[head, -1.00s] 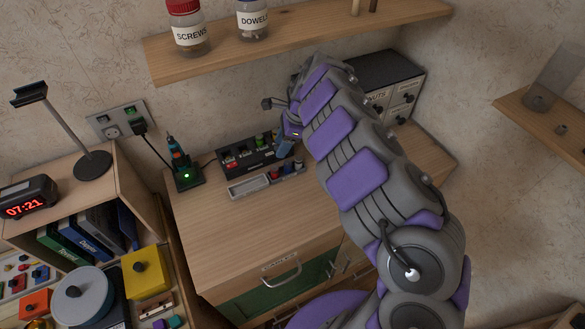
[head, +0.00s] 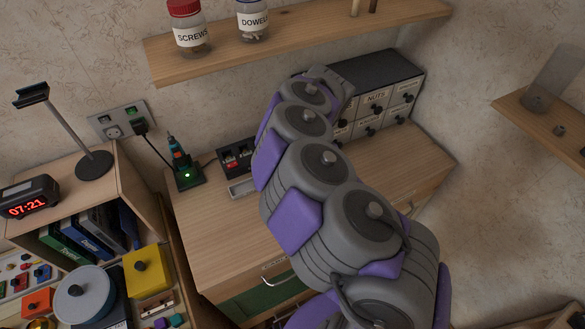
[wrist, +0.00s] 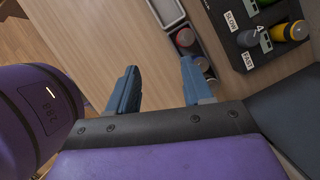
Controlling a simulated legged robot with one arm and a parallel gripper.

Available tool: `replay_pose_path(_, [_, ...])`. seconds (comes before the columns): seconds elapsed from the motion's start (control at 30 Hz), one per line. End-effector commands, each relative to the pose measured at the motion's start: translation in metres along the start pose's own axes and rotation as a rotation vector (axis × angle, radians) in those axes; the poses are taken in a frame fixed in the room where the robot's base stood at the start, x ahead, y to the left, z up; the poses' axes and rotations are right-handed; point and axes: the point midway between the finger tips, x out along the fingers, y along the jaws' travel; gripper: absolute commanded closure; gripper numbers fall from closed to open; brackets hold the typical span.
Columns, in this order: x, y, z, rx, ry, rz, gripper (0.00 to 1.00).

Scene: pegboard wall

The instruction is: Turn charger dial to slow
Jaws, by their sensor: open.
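The black charger (wrist: 230,42) is at the upper right of the wrist view, with SLOW (wrist: 231,20) and FAST (wrist: 247,61) labels. A grey round piece (wrist: 248,38) with a pale mark sits between the labels; I cannot tell surely whether it is the dial or its setting. In the head view the charger (head: 229,158) shows only its left end; my arm hides the rest. My gripper (wrist: 160,64) is open and empty over the desk, left of the charger in the wrist view. My arm hides it in the head view.
A drawer cabinet (head: 375,98) stands behind my arm, under the shelf (head: 300,38). The desk's front left (head: 215,235) is bare.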

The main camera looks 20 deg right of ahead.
Motion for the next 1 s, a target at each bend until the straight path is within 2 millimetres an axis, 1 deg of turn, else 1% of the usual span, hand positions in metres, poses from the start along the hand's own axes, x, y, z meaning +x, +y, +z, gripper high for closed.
replay_pose_path(0.1, [-0.003,0.012,-0.001,0.002,0.003,-0.001,0.5])
replay_pose_path(0.33, [-0.005,0.026,-0.004,0.002,0.003,-0.002,0.5])
replay_pose_path(0.5, [-0.005,0.029,-0.004,-0.001,0.002,-0.002,0.5])
replay_pose_path(1.0, [-0.005,0.029,-0.004,0.003,0.002,-0.005,0.5])
